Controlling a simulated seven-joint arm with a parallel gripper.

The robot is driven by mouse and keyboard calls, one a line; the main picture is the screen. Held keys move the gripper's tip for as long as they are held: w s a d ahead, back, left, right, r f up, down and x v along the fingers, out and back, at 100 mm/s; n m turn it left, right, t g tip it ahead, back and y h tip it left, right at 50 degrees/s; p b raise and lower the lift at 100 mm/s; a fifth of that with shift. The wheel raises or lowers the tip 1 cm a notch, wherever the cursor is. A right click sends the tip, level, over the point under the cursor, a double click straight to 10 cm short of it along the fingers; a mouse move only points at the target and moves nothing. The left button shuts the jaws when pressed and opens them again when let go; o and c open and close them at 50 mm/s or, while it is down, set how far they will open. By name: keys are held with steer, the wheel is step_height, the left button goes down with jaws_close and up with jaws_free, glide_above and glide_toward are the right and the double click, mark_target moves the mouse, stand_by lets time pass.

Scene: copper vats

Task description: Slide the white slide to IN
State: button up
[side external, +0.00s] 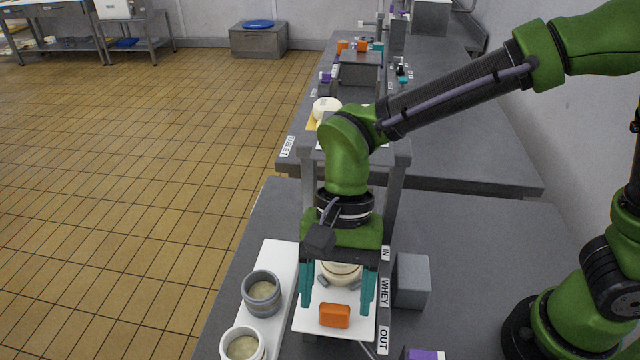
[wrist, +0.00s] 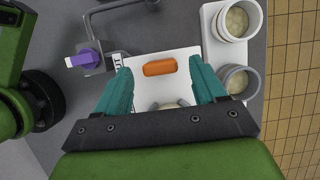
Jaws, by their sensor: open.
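The white slide (side external: 308,325) is a flat white plate beneath my gripper, with an orange handle (side external: 334,316) near its front end. The handle lies beside the stretch between the WHEY label (side external: 385,293) and the OUT label (side external: 383,340); the IN label (side external: 386,254) is farther back. In the wrist view the slide (wrist: 140,75) and handle (wrist: 160,67) show between the teal fingers. My gripper (side external: 338,305) is open, pointing down, its fingers on either side of the handle with gaps. A cream round thing (side external: 340,273) by the slide is partly hidden behind my gripper.
A grey pot (side external: 262,294) and a white pot (side external: 243,346) stand on a white board to the left. A grey block (side external: 412,281) is to the right. A purple-handled fitting (wrist: 82,60) is near the OUT end. A grey frame (side external: 393,190) rises behind my gripper.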

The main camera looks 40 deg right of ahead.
mark_target(335, 306)
steer(key=shift+x, duration=1.5)
jaws_close()
steer(key=w+d, duration=0.5)
steer(key=shift+w+d, duration=0.3)
steer(key=shift+w, duration=0.05)
jaws_free()
